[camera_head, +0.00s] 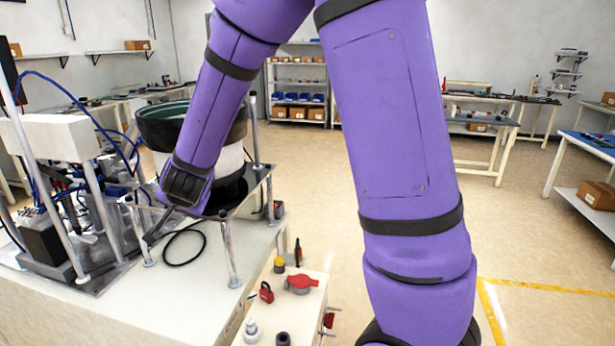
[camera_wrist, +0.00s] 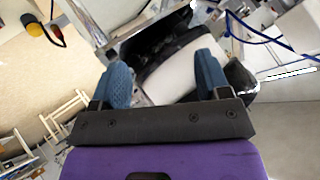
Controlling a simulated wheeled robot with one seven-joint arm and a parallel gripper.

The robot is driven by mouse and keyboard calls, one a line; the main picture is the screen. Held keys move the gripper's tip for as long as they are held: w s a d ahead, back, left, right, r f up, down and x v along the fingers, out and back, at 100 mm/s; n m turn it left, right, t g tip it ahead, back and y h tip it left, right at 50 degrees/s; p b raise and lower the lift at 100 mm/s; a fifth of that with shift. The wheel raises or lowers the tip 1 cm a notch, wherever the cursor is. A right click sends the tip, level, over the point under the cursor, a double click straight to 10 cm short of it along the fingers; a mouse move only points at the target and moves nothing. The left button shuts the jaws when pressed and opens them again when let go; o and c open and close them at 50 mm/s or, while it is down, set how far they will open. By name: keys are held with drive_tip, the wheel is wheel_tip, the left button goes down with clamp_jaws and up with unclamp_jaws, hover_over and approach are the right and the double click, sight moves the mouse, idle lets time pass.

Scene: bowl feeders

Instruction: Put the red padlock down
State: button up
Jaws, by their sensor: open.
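A small red padlock (camera_head: 266,292) sits on the cream top of a low cabinet (camera_head: 312,300) beside the machine table, in the head view. My gripper (camera_head: 160,228) is at the left over the machine table, beside the bowl feeder and well apart from the padlock. In the wrist view my gripper (camera_wrist: 163,80) has its two blue fingers spread, with no object held between them. A white and dark machine part shows behind the fingers. I cannot make out the padlock in the wrist view.
The bowl feeder (camera_head: 165,125) stands close to my forearm. Metal posts, blue hoses and a black cable loop (camera_head: 184,248) crowd the table. Open floor lies right.

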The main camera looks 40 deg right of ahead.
drive_tip(key=s+d+r+n+g+y, duration=0.1)
drive_tip(key=s+r+n+y, duration=0.4)
drive_tip(key=s+r, duration=0.8)
drive_tip(key=s+d+r+n+g+h, duration=0.1)
drive_tip(key=s+d, duration=0.3)
drive_tip(key=s, duration=0.5)
drive_tip(key=s+d+r+n+g+h, duration=0.1)
drive_tip(key=s+d+n+g+h, duration=0.1)
drive_tip(key=s, duration=0.8)
drive_tip(key=shift+s+d+n+g+h, duration=0.15)
drive_tip(key=shift+d+n+g+h, duration=0.25)
drive_tip(key=shift+d+n, duration=0.5)
